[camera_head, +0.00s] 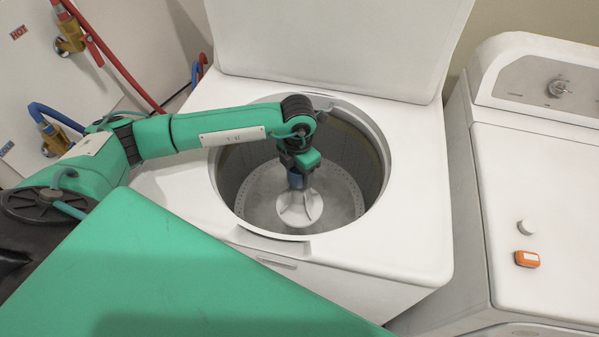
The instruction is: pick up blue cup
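My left gripper (298,176) points down into the open washing machine (412,225), just above the white agitator (299,209) in the middle of the drum. No other blue cup shows. My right gripper is out of view.
The washer's lid (340,45) stands raised behind the drum. The drum's rim (365,214) surrounds my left wrist. A dryer (550,190) at the right bears a white knob-like piece (526,227) and an orange item (527,259). Red and blue hoses hang at the left wall.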

